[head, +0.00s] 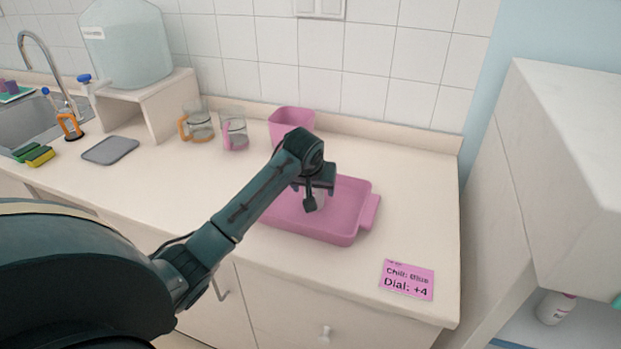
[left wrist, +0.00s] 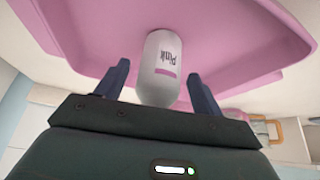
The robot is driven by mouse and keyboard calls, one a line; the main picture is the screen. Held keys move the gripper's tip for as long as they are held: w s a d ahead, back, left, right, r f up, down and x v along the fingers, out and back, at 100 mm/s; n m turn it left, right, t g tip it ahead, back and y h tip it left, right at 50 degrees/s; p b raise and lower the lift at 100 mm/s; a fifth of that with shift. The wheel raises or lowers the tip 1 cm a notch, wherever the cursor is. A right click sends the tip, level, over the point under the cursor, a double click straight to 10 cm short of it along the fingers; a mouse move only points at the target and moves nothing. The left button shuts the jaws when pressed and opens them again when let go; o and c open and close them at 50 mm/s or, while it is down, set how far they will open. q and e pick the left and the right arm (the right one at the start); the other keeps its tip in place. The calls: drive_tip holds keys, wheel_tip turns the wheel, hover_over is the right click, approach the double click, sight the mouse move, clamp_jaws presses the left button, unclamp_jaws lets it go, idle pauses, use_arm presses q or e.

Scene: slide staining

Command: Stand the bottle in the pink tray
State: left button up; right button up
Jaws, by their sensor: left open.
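The pink tray (head: 345,239) lies on the counter; it also fills the top of the left wrist view (left wrist: 235,35). A white bottle (left wrist: 160,62) with a "Pink" label stands in the tray, as far as I can tell. In the head view the bottle (head: 320,199) is mostly hidden behind my gripper. My left gripper (head: 312,194) is over the tray, open, with one finger on each side of the bottle and visible gaps between. My right gripper is not in view.
A pink bin (head: 292,121) stands behind the tray. Left of it are a pink-handled beaker (head: 235,130) and an orange-handled one (head: 197,124). A pink note (head: 407,280) lies at the front right. A white cabinet (head: 570,170) is at right. The counter right of the tray is clear.

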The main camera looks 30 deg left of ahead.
use_arm(q)
drive_tip(key=v, duration=1.1)
drive_tip(key=shift+b, duration=0.3)
drive_tip(key=shift+s, duration=0.1)
